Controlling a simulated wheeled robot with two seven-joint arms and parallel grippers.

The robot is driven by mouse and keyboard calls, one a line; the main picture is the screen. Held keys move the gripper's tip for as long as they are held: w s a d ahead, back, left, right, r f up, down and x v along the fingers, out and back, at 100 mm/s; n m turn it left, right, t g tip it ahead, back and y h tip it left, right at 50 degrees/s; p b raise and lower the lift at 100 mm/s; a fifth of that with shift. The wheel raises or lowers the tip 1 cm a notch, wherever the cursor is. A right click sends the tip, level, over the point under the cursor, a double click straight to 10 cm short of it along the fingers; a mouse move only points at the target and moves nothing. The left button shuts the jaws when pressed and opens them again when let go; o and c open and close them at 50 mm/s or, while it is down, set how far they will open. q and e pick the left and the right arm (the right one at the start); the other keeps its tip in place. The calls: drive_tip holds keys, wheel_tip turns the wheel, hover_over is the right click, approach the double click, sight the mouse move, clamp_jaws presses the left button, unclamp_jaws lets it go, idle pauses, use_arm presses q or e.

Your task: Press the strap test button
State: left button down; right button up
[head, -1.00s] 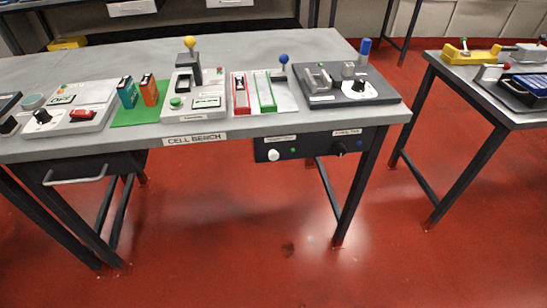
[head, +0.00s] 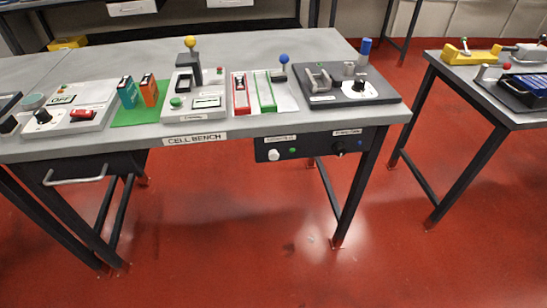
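Several buttons show at the bench labelled CELL BENCH (head: 330,42), and I cannot tell which is the strap test button. A green round button (head: 176,103) is on the light grey box with the yellow-knobbed lever. A white round knob or button (head: 273,155) and a small green one (head: 292,150) are on the dark panel (head: 320,147) under the bench's front edge. A small blue one (head: 361,143) is at that panel's right end. The panel's small labels are too blurred to read. Neither of my grippers is in view.
On the bench stand a grey box with a red switch (head: 83,115), a green mat (head: 137,117) with two cells, red and green trays (head: 265,92), and a dark plate with a dial (head: 358,88). A second table (head: 490,95) is at right. The red floor (head: 240,240) in front is clear.

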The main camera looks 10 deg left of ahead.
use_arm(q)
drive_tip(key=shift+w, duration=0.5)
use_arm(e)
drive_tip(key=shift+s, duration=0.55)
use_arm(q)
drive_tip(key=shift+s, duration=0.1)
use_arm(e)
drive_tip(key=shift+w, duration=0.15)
